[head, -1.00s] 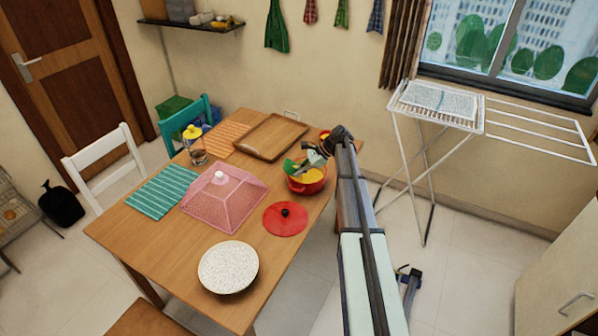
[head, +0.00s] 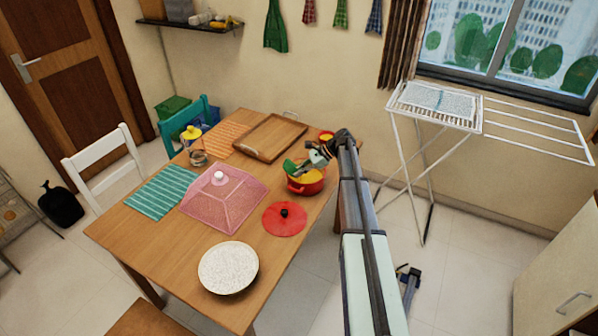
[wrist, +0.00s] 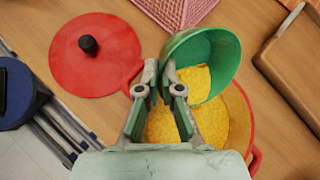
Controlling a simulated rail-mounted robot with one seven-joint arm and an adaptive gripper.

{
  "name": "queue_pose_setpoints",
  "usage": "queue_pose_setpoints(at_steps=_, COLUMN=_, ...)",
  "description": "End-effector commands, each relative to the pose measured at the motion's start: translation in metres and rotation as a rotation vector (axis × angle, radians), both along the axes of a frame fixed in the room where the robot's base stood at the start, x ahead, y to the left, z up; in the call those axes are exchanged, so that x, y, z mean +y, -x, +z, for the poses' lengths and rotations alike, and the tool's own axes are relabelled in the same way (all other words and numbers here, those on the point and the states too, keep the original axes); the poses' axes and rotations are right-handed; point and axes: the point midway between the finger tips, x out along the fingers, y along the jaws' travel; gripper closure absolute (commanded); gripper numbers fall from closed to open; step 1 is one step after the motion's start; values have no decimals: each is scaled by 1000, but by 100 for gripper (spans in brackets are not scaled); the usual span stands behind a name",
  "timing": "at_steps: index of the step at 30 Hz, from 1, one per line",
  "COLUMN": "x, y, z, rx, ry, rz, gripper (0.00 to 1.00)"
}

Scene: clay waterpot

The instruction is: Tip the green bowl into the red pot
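The green bowl (wrist: 222,62) is tilted on its side over the red pot (wrist: 249,118) in the wrist view, its mouth toward the pot. Yellow grains show at the bowl's mouth and inside the pot. My gripper (wrist: 159,72) is closed on the bowl's rim at its left side. In the head view, my gripper (head: 318,152) is above the red pot (head: 306,188), and the green bowl (head: 289,166) shows at the pot's left edge. Part of the pot is hidden by my gripper and the bowl.
A red lid (head: 284,219) with a black knob lies in front of the pot. A pink mesh cover (head: 222,198), a wooden tray (head: 270,137) and a speckled plate (head: 228,267) are also on the table (head: 160,240). A small red bowl (head: 326,136) stands behind.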

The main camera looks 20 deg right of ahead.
Motion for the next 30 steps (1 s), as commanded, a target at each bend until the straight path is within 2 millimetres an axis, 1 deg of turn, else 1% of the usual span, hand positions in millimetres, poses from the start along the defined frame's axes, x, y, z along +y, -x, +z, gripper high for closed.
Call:
queue_pose_setpoints(at_steps=17, x=0, y=0, z=0, rx=0, ry=-5, rz=0, gripper=100)
queue_pose_setpoints(at_steps=30, x=-4, y=-1, z=1, rx=16, ry=-113, rz=0, gripper=100)
